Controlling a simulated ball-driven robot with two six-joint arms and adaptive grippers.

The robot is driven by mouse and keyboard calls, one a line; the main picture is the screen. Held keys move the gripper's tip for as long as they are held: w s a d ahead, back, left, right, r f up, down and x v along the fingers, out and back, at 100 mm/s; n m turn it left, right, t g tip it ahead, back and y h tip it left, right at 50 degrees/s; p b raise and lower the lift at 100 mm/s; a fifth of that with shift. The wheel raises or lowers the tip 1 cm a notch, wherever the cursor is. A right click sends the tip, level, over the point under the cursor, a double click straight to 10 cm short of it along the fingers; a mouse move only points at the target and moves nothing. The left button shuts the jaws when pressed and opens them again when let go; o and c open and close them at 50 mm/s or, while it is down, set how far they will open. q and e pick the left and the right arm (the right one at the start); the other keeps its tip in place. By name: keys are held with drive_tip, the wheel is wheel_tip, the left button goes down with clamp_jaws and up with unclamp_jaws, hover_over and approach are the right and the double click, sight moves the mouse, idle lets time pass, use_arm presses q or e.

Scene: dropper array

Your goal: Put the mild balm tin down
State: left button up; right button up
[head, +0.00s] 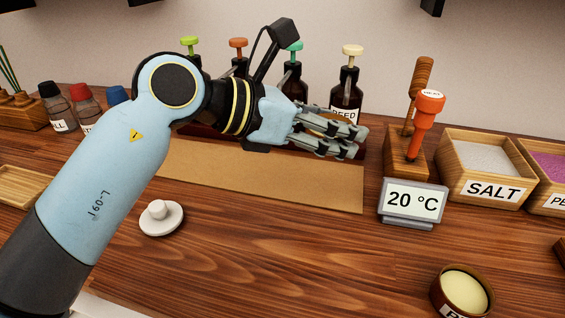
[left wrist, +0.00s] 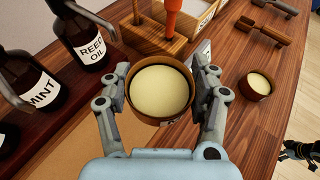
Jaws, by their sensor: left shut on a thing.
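My left gripper (head: 350,138) is shut on a round brown tin of pale yellow balm (left wrist: 160,88). In the head view the fingers mostly hide this tin. It is held upright in front of the reed oil bottle (head: 346,92), near the right end of the tan mat (head: 270,175). Its label cannot be read, so I cannot tell its strength. A second balm tin (head: 463,291) stands on the table at the front right; it also shows in the left wrist view (left wrist: 257,85). My right gripper (left wrist: 298,152) shows only partly at the wrist view's lower right edge.
Several dropper bottles stand in a dark red rack (left wrist: 50,120) behind the mat. A wooden block (head: 404,160) with an orange-handled tool, a 20 °C display (head: 412,202) and a salt box (head: 486,172) are to the right. A white dish (head: 162,220) is front left. The front middle is clear.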

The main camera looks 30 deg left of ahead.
use_arm(q)
drive_tip(key=shift+s+a+f, duration=0.1)
drive_tip(key=shift+a+f, duration=0.1)
drive_tip(key=shift+f, duration=0.35)
drive_tip(key=w+a+f, duration=0.2)
drive_tip(key=a+f, duration=0.1)
drive_tip(key=a, duration=0.2)
hover_over(279, 169)
wheel_tip(279, 169, down, 4)
drive_tip(key=shift+r+b, duration=0.25)
drive_tip(key=shift+b, duration=0.15)
drive_tip(key=shift+f, duration=1.95)
use_arm(e)
drive_tip(key=shift+s+f, duration=0.7)
drive_tip(key=shift+s, duration=0.1)
use_arm(q)
drive_tip(key=o, duration=0.7)
drive_tip(key=shift+f+b, duration=0.2)
drive_tip(key=shift+b, duration=0.15)
drive_tip(key=o, duration=0.5)
drive_tip(key=shift+o, duration=0.2)
use_arm(e)
drive_tip(key=shift+f, duration=0.1)
